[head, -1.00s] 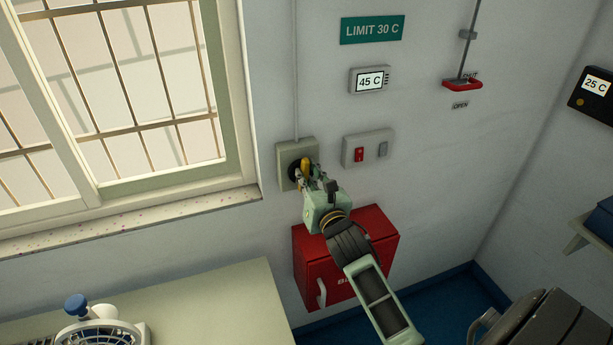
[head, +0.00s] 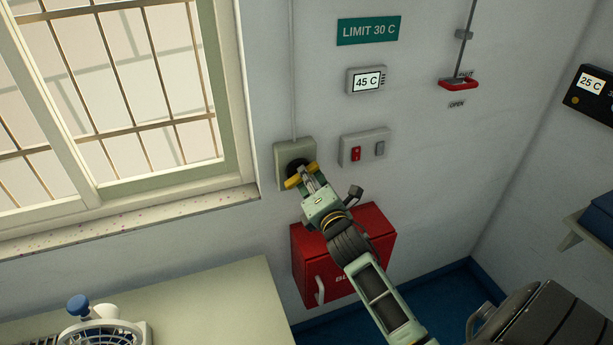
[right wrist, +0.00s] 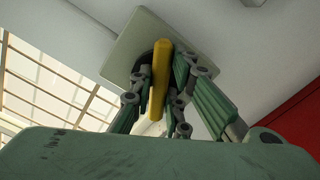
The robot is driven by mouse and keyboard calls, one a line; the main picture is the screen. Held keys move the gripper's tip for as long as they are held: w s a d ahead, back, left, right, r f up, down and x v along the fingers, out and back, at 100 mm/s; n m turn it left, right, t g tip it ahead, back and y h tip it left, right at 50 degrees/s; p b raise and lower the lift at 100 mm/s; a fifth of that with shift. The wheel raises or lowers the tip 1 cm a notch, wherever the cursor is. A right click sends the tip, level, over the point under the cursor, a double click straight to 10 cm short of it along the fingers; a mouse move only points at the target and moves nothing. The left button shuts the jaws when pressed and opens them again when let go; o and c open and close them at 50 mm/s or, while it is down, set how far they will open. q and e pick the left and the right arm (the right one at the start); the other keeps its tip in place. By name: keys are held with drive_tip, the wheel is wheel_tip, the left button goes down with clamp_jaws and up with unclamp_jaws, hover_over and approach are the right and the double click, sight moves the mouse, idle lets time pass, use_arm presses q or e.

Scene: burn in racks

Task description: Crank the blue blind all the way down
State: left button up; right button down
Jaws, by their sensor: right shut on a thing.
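A yellow crank handle (head: 292,182) sits on a black round hub on a pale square wall box (head: 310,151), right of the window. In the right wrist view the yellow handle (right wrist: 160,75) stands between the fingers, with the box plate (right wrist: 140,35) behind it. No blue blind shows; the window (head: 150,190) stands uncovered behind bars. My left gripper is out of view.
A red box (head: 372,225) is on the wall below my right arm. A two-switch plate (head: 368,138) and a 45 C display (head: 351,82) are right of the crank. A bench (head: 220,300) with a fan (head: 100,333) is lower left.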

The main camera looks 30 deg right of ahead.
drive_tip(key=m+p, duration=0.1)
drive_tip(key=m, duration=0.8)
drive_tip(key=a+f+m+p, duration=0.1)
drive_tip(key=m, duration=0.9)
drive_tip(key=m+p, duration=0.1)
drive_tip(key=m, duration=0.9)
drive_tip(key=shift+w+a+f, duration=0.15)
drive_tip(key=shift+a+f, duration=0.05)
drive_tip(key=shift+f, duration=0.1)
drive_tip(key=m, duration=0.3)
drive_tip(key=m+p, duration=0.1)
drive_tip(key=m, duration=0.2)
drive_tip(key=shift+a+r+m, duration=0.2)
drive_tip(key=shift+m, duration=0.1)
drive_tip(key=m, duration=0.6)
drive_tip(key=shift+w+a+r+p, duration=0.1)
drive_tip(key=shift+r+p, duration=0.15)
drive_tip(key=shift+p, duration=0.05)
drive_tip(key=m, duration=0.5)
drive_tip(key=shift+r+m, duration=0.25)
drive_tip(key=shift+m, duration=0.15)
drive_tip(key=c, duration=1.7)
unclamp_jaws()
